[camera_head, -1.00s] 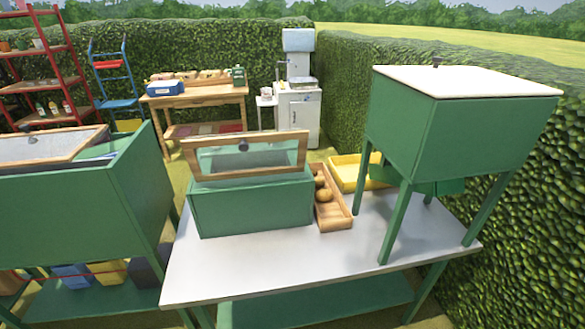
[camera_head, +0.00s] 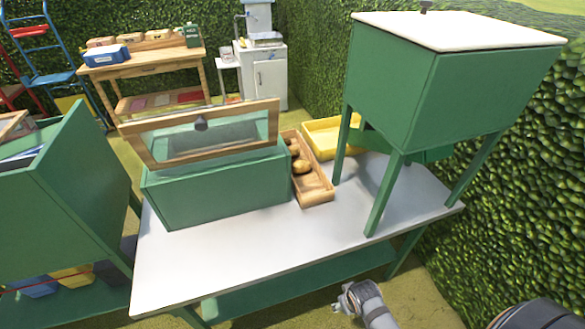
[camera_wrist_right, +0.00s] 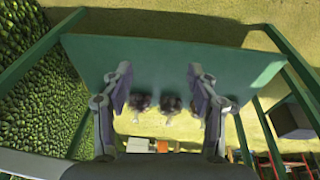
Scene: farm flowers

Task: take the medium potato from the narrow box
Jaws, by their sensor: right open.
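The narrow wooden box (camera_head: 318,197) lies on the grey-white table, between a green glass-lidded box and the legs of a tall green cabinet. I cannot tell which is medium. My right gripper (camera_wrist_right: 160,90) is open in the right wrist view, its fingers apart with nothing held, in front of a green panel. Part of my right arm shows low in the head view, below the table's front edge. My left gripper is out of view.
The green box (camera_head: 215,190) has a raised wood-framed lid. The tall green cabinet (camera_head: 440,95) stands on legs over the table's right side. A yellow tray (camera_head: 322,138) lies behind the narrow box. The table's front (camera_head: 230,255) is clear.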

